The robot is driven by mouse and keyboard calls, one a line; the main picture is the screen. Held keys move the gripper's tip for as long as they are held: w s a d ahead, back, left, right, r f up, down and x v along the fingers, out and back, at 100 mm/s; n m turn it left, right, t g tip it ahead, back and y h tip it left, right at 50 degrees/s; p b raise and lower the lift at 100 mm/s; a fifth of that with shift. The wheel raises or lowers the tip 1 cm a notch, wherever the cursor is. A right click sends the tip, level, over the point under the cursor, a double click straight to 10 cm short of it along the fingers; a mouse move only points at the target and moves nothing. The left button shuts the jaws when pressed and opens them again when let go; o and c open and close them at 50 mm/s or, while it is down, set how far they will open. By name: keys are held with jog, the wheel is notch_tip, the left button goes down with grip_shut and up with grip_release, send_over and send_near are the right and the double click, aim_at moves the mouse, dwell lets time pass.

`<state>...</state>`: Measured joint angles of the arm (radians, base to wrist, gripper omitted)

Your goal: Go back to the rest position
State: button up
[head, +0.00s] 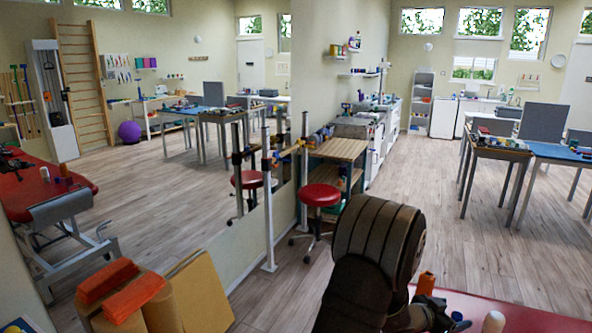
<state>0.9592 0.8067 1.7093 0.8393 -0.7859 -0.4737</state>
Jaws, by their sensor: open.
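A large dark, ridged rounded form, which looks like part of my own arm, fills the lower middle of the head view and covers part of the red padded table (540,312). On that table, close to the right of the dark form, stand an orange bottle (427,283), a small blue-topped item (457,317) and a pale cylinder (493,321). The lower parts of these things are partly hidden or cut off by the frame.
Orange blocks (122,290) lie on tan rolls at the lower left. A red stool (319,196) stands by a wooden shelf unit (338,150). A large mirror (200,190) fills the left wall. Desks (497,150) stand at the right. Wooden floor (460,235) between is clear.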

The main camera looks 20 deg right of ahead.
jog(key=w+a+f, duration=0.2)
jog(key=w+a, duration=0.1)
jog(key=w, duration=0.1)
jog(key=shift+w+f+g, duration=0.2)
jog(key=shift+f+g, duration=0.1)
jog(key=shift+f, duration=0.1)
